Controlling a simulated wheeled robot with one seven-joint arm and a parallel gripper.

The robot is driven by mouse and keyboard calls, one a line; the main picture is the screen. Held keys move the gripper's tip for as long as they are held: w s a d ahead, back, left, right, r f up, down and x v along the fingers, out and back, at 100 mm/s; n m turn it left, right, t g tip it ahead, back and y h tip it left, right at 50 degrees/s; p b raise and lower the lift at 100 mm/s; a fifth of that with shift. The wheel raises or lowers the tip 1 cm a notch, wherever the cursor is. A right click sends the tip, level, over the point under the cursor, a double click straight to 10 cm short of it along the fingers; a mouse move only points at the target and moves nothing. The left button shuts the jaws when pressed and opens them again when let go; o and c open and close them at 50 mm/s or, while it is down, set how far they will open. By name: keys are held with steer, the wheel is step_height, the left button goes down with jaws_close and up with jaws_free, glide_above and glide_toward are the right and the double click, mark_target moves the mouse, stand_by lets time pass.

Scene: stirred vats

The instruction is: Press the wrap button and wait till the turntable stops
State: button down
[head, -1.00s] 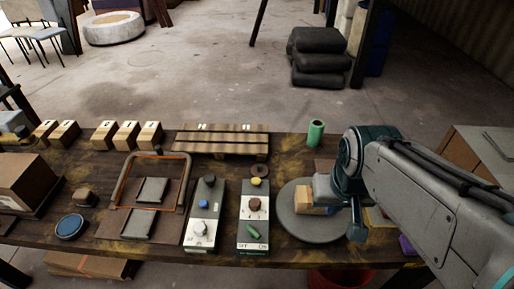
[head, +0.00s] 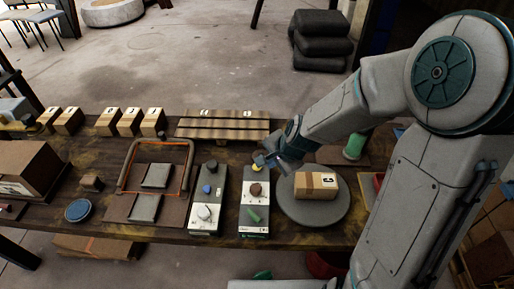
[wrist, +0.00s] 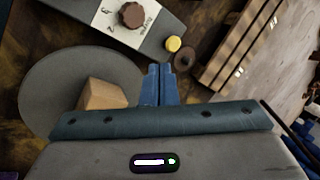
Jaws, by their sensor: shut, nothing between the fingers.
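The right control panel (head: 255,228) carries a yellow button (head: 257,166) at its far end, a brown knob (head: 255,189) and a green switch (head: 253,214). No label saying wrap can be read. My gripper (head: 262,160) is shut and empty, at the yellow button in the head view and partly covering it. In the wrist view the fingertips (wrist: 159,68) are just short of the yellow button (wrist: 173,44) in the picture; contact cannot be told. The grey turntable (head: 312,221) right of the panel bears a taped cardboard box (head: 316,185).
A second panel (head: 207,224) with a blue button and white dial stands left of it. A slatted pallet (head: 222,126) lies behind the panels. A green roll (head: 355,146) stands behind the turntable. An orange-framed device (head: 153,188) and several small boxes are further left.

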steer(key=w+a+r+m+t+y+p, duration=0.1)
steer(key=w+a+m+t+y, duration=0.1)
steer(key=w+m, duration=0.5)
steer(key=shift+w+a+m+t, duration=0.15)
steer(key=shift+a+m+t, duration=0.35)
steer(key=shift+a+m, duration=0.45)
steer(key=shift+d+y, duration=0.1)
steer(key=shift+y, duration=0.2)
step_height(320, 180, down, 9)
steer(key=b, duration=0.7)
steer(key=shift+r, duration=0.15)
stand_by(0.6)
steer(key=shift+f+b, duration=0.4)
